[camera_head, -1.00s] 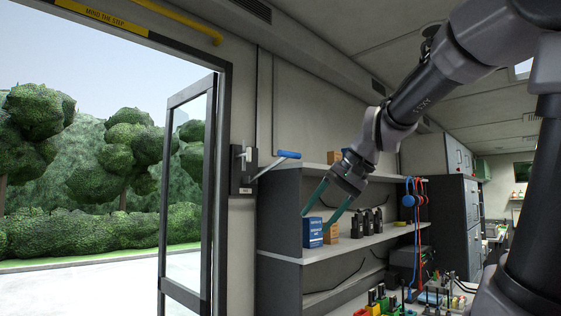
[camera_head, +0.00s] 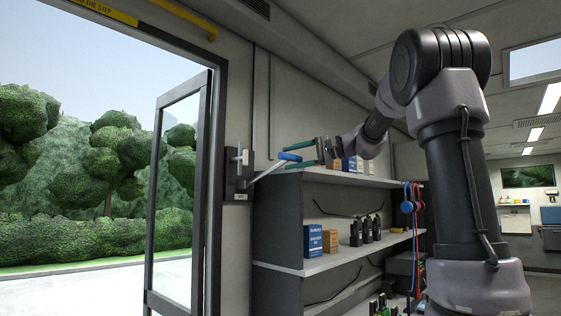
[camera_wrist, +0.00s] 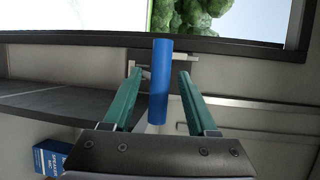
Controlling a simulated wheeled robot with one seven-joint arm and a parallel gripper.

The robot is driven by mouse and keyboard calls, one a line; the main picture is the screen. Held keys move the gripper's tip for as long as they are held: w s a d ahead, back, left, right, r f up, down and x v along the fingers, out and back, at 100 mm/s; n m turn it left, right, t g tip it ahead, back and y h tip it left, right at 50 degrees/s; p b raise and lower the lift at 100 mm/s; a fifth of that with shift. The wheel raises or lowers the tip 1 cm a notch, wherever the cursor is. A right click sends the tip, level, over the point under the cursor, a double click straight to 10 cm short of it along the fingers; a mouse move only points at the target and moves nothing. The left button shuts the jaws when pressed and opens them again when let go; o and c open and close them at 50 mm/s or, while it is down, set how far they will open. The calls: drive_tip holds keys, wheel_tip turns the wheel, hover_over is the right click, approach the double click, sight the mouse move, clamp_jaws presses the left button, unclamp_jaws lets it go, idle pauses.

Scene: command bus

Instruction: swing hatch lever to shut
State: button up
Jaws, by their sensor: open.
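The hatch lever has a blue grip (camera_head: 289,157) on a pale metal arm (camera_head: 266,170) that slants up to the right from a dark wall plate (camera_head: 238,172) beside the door frame. My gripper (camera_head: 287,154) is open, with its green fingers at the blue grip. In the wrist view the blue grip (camera_wrist: 160,80) stands between the two spread fingers (camera_wrist: 157,85), with gaps visible at both sides. The lever's mount is partly hidden behind the grip there. The glazed door (camera_head: 180,195) stands swung open at the doorway.
A shelf unit (camera_head: 278,225) stands right of the lever, its top close below my gripper. Blue and orange boxes (camera_head: 313,241) and dark radios (camera_head: 366,229) stand on its middle shelf. A yellow rail (camera_head: 185,17) runs above the doorway.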

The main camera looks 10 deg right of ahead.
sight(267, 172)
drive_tip(key=shift+x, duration=2.1)
clamp_jaws()
